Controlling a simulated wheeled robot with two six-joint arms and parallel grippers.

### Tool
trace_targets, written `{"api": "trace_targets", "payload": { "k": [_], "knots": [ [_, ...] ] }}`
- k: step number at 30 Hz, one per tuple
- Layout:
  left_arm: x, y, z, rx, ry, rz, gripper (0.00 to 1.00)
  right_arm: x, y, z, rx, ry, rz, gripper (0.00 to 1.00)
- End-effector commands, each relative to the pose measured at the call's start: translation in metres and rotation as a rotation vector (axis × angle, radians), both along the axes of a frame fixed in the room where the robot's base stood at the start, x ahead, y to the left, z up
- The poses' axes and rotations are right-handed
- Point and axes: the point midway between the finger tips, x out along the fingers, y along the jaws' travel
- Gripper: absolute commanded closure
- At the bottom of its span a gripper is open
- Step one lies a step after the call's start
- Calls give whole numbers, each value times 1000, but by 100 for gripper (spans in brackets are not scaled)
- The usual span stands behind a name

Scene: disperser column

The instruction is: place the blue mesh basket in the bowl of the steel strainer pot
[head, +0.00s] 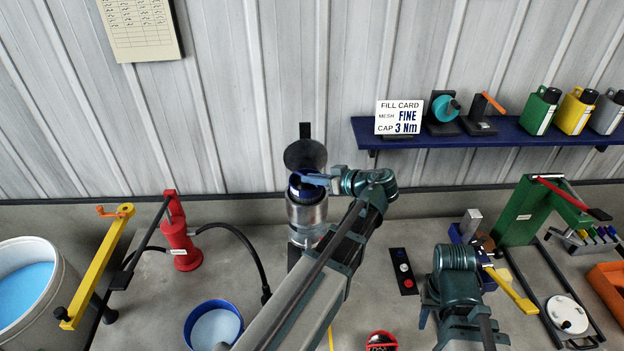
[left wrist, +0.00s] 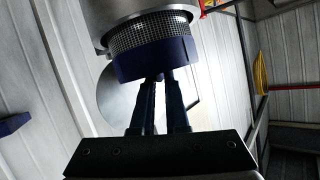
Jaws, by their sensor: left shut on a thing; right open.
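The steel strainer pot (head: 306,215) stands upright against the back wall in the head view, its round dark lid (head: 305,155) raised behind its mouth. The blue mesh basket (head: 303,188) is at the pot's mouth. My left gripper (head: 318,180) is shut on the basket's blue rim from the right. In the left wrist view, the basket's blue rim (left wrist: 158,60) is at the fingertips, and a band of mesh shows between the rim and the steel pot (left wrist: 140,14). How deep the mesh sits is hidden. My right gripper (head: 455,290) is open over the bench at right, its fingertips mostly hidden.
A red pump (head: 181,245) with a black hose and a yellow lever (head: 95,265) stand left of the pot. A blue-rimmed bowl (head: 214,325) is in front. A green press (head: 535,210) stands at right, below a blue shelf (head: 480,137) with bottles.

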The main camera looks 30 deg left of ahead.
Motion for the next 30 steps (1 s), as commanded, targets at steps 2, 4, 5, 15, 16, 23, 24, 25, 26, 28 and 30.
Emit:
{"api": "trace_targets", "payload": {
  "k": [2, 4, 5, 15, 16, 23, 24, 25, 26, 28, 30],
  "knots": [
    [0, 0, -4, 0, 0, 0, 100, 0, 0, -4, 0, 0, 0, 57],
    [0, 0, -6, 0, 0, 0, 100, 0, 0, -6, 0, 0, 0, 57],
    [0, 0, -7, 0, 0, 0, 100, 0, 0, -7, 0, 0, -1, 57],
    [0, 0, -10, 0, 0, 0, 70, 0, 0, -10, 0, 0, -1, 57],
    [0, 0, -10, 0, 0, 0, 64, 0, 0, -10, 0, 0, -1, 57],
    [0, 0, -10, 0, 0, 0, 58, 0, 0, -10, 0, 0, -1, 57],
    [0, 0, -9, 0, 0, 0, 58, 0, 0, -9, 0, 0, -1, 57],
    [0, 0, -9, 0, 0, 0, 58, 0, 0, -9, 0, 0, -1, 57],
    [0, 0, -9, 0, 0, 0, 58, 0, 0, -9, 0, 0, -1, 57],
    [0, 0, -5, 0, 0, 0, 58, 0, 0, -5, 0, 0, -1, 57],
    [0, 0, 2, 0, 0, 0, 58, 0, 0, 2, 0, 0, 0, 57]
  ]
}}
